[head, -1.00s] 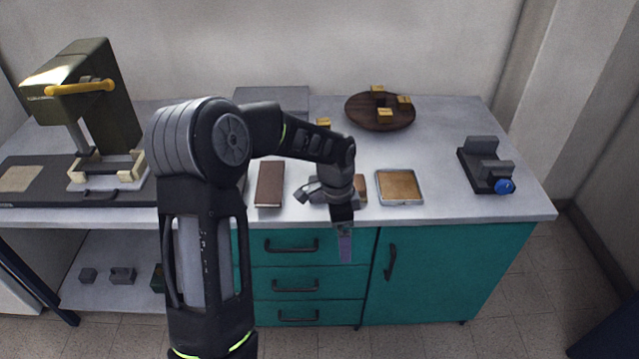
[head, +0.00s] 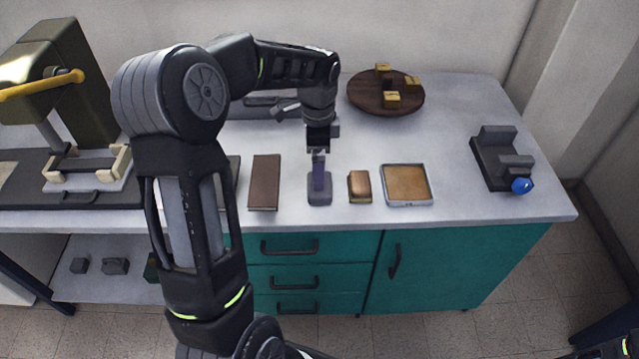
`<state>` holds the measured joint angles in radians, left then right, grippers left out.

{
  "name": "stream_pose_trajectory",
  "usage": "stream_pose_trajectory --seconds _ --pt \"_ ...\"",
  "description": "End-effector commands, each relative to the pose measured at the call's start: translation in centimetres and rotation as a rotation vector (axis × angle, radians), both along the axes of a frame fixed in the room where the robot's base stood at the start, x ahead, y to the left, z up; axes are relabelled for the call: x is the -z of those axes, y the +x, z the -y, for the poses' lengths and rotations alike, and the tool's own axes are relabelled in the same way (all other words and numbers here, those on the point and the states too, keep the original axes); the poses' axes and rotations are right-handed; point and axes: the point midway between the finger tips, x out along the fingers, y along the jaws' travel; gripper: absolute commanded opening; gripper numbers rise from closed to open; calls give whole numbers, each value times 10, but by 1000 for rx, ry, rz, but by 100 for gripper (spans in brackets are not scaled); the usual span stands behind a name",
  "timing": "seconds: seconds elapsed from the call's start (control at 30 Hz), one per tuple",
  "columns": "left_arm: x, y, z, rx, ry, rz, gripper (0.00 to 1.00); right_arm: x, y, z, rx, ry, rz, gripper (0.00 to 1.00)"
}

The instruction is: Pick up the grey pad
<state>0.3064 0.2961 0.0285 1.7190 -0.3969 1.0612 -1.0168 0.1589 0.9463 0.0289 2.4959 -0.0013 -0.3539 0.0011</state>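The grey pad (head: 319,198) is a small dark-grey block on the light worktop, near its front edge. It lies between a brown flat book-like block and a small tan-brown block. My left gripper (head: 318,178) points down directly over the pad, its purplish fingers overlapping the pad's upper part in the head view. The fingers show nearly edge-on, so their gap and any contact with the pad cannot be made out. My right gripper is out of view; only a bit of my other arm shows at the bottom right corner.
Close by are the brown block (head: 264,182), tan-brown block (head: 360,187) and shallow tan-filled tray (head: 428,199). A round wooden disc (head: 372,100) holds yellow blocks behind. A blue-knobbed fixture (head: 489,160) stands right, a green press (head: 85,85) left. Clear worktop (head: 450,140) lies between tray and fixture.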

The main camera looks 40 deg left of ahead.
Motion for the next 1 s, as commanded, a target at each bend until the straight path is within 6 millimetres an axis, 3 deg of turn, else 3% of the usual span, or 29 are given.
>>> stream_pose_trajectory --seconds 0.3,0.67,1.0 --pt "25 0 0 -1 0 -2 100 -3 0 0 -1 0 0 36" --pt "29 0 1 -1 0 -2 100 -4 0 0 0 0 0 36" --pt "72 1 3 -1 -2 -4 100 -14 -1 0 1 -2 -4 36"
